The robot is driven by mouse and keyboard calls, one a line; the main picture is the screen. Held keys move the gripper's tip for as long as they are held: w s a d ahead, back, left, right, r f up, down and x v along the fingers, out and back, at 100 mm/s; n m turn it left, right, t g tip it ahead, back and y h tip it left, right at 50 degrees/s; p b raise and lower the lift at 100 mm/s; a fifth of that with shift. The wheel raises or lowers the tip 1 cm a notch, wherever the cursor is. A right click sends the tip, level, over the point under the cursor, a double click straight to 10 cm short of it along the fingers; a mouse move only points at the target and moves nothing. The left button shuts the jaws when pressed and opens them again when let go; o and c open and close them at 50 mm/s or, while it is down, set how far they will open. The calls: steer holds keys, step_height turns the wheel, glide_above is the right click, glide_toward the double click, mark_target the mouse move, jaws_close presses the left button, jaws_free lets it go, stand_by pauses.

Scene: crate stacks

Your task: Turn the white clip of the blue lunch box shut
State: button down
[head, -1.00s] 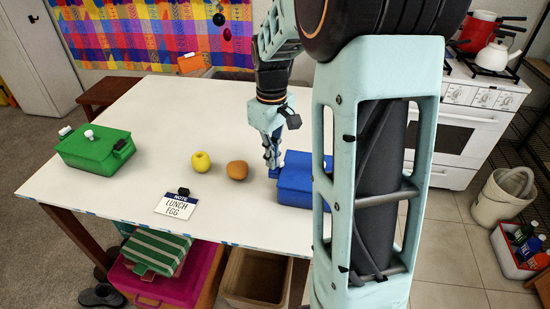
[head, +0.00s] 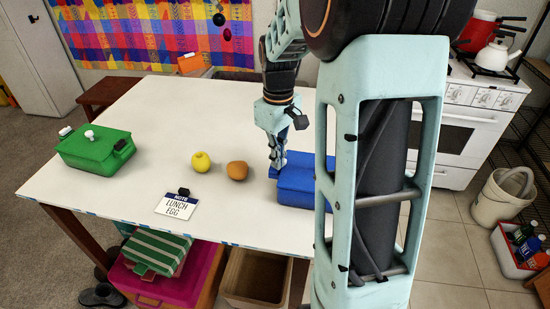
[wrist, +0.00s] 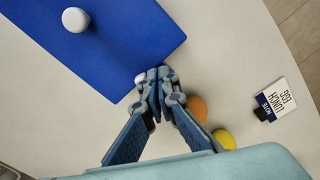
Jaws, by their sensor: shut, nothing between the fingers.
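The blue lunch box (head: 296,186) stands on the white table, partly hidden behind my arm in the head view. In the wrist view its blue lid (wrist: 110,40) fills the upper left, with a round white knob (wrist: 75,19) on it. A small white piece, apparently the white clip (wrist: 140,78), shows at the lid's edge, right beside my fingertips and partly covered by them. My gripper (head: 277,165) is shut and empty, pointing down at the left end of the box. Its fingertips also show in the wrist view (wrist: 153,74). I cannot tell whether they touch the clip.
A yellow fruit (head: 201,161), a brown egg (head: 237,170) and a "LUNCH EGG" note (head: 177,206) lie left of the blue box. A green lunch box (head: 95,150) stands at the table's left. The table between and behind them is clear.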

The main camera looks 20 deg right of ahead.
steer(key=shift+d, duration=0.4)
stand_by(0.3)
steer(key=shift+s, duration=0.15)
steer(key=shift+s+a+r, duration=0.1)
steer(key=shift+s+a, duration=0.1)
steer(key=shift+s, duration=0.05)
step_height(320, 180, up, 7)
steer(key=p, duration=0.5)
steer(key=shift+p, duration=0.3)
steer(key=shift+w, duration=0.1)
stand_by(0.5)
